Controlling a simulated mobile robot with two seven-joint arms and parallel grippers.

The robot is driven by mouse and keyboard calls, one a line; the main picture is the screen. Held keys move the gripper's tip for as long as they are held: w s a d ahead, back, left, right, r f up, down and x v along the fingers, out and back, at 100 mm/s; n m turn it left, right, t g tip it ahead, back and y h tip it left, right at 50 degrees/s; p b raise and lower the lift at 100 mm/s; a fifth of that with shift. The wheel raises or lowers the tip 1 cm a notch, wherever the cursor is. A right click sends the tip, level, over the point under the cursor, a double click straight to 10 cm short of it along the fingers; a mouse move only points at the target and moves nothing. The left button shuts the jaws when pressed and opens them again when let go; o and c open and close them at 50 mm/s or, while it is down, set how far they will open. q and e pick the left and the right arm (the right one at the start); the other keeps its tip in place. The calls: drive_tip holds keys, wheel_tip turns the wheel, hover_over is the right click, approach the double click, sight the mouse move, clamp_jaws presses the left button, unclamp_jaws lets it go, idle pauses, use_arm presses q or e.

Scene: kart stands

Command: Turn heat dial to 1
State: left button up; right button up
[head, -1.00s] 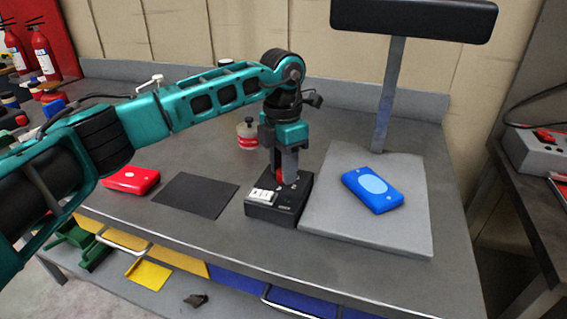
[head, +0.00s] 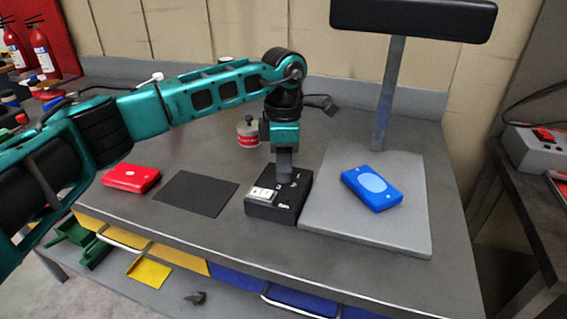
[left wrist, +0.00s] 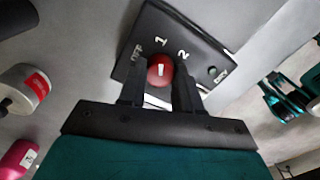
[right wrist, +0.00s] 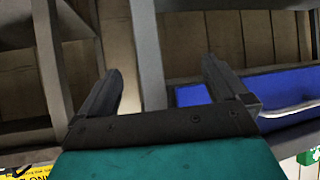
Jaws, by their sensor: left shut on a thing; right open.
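The black heater control box (head: 262,209) sits on the grey bench, with a white switch panel at its front left. In the left wrist view its top (left wrist: 205,42) shows the labels OFF, 1 and 2 around a round red dial (left wrist: 160,70). The dial's white mark runs up the picture, roughly toward the 1. My left gripper (head: 284,178) points down onto the box; in the left wrist view its fingers (left wrist: 159,80) are shut on the dial, one on each side. The head view hides the dial behind the fingers. My right gripper (right wrist: 160,85) is open and empty.
A grey heat press base (head: 400,235) with a post stands right of the box, carrying a blue case (head: 372,188). A black mat (head: 195,194) and a red case (head: 131,178) lie to the left. A red-labelled jar (head: 248,133) stands behind.

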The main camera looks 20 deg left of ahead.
use_arm(q)
drive_tip(key=shift+r, duration=0.1)
drive_tip(key=o, duration=1)
drive_tip(key=shift+o, duration=0.2)
wheel_tip(320, 180, up, 12)
drive_tip(key=shift+w+p, duration=0.15)
drive_tip(key=shift+p, duration=0.15)
